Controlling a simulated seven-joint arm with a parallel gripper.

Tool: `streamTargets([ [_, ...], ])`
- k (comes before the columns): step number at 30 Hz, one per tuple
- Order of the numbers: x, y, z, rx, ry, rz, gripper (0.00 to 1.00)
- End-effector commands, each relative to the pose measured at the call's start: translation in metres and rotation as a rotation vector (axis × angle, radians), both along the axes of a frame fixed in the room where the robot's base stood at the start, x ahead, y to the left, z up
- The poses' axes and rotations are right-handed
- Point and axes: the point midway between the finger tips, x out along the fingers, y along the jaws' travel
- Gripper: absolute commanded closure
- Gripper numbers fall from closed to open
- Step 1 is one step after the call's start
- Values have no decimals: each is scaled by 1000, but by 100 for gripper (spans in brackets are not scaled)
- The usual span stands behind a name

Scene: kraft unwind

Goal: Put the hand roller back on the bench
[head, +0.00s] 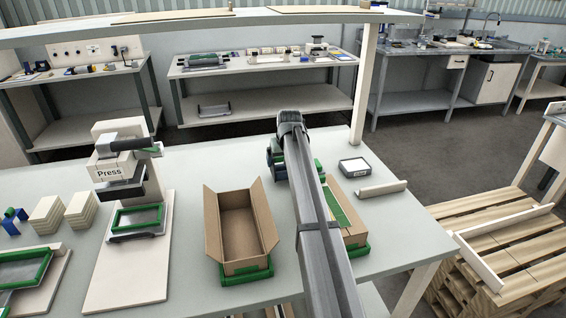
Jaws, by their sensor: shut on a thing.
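My arm reaches from the bottom of the head view to above the bench (187,268), and its wrist bends down at the far end. My gripper (275,158) is partly hidden behind the arm; dark blue and green parts show at its left side. It is shut on what appears to be the hand roller (280,172), which is mostly hidden, so I cannot tell its tilt or whether it touches the bench. A carton (352,226) with a green strip along its top lies just right of the arm, partly covered by it.
An open, empty carton (240,228) stands left of the arm. A press (122,165) on a pale board is farther left. A small white-topped box (354,166) and a pale bar (381,189) lie at right. A post (366,85) holds the overhead shelf (200,27).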

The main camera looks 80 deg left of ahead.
Motion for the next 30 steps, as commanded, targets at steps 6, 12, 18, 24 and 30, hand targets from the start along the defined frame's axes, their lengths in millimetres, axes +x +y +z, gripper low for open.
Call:
streamTargets([
  [6, 0, 0, -12, 1, 0, 0, 55],
  [12, 0, 0, -12, 1, 0, 0, 55],
  [18, 0, 0, -17, 0, 0, 0, 55],
  [24, 0, -1, -24, -2, 0, 0, 54],
  [30, 0, -2, -29, -8, 1, 0, 5],
])
